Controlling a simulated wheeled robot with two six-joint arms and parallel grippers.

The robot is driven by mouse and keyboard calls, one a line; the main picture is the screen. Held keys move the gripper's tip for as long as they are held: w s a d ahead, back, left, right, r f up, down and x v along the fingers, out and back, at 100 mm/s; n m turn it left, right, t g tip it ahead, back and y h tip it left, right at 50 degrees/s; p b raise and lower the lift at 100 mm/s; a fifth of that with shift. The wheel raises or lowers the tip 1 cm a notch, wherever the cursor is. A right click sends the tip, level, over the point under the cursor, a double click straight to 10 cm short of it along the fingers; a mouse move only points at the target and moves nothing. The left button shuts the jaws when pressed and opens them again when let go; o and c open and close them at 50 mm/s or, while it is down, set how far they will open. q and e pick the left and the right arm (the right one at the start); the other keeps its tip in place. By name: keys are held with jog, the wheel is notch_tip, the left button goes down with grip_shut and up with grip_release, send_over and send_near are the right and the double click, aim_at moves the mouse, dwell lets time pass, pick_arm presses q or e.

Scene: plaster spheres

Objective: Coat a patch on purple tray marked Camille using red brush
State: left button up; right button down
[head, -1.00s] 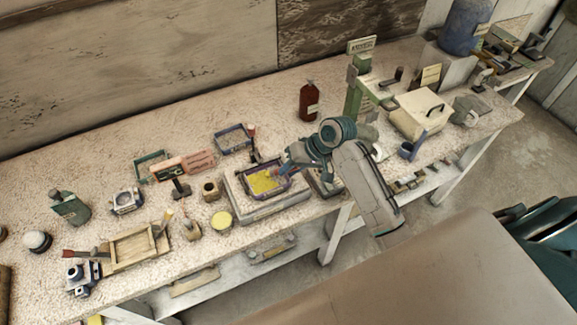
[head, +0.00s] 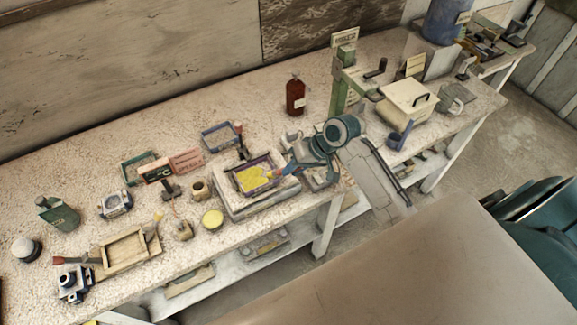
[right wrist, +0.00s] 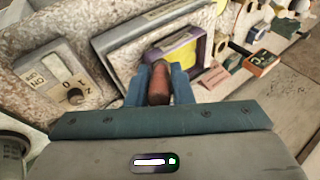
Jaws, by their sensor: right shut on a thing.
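A purple-rimmed tray (head: 240,187) with yellow inside rests on a pale slab near the bench's front edge. It also shows in the right wrist view (right wrist: 168,58), beyond my fingers. I cannot read a name on it. My right gripper (head: 284,173) is at the tray's right end. In the right wrist view my right gripper (right wrist: 158,84) is shut on the red brush (right wrist: 158,88), whose red handle shows between the blue fingers. The brush's tip is hidden or too small to tell. My left gripper is not in view.
A blue-rimmed tray (head: 203,139) and a green-rimmed tray (head: 126,177) lie behind and left. A dark red bottle (head: 295,96) stands behind. The back left of the bench is clear.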

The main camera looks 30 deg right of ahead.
jog(key=shift+a, duration=0.1)
jog(key=shift+f, duration=0.1)
dwell(0.4)
jog(key=shift+w, duration=1.3)
dwell(0.3)
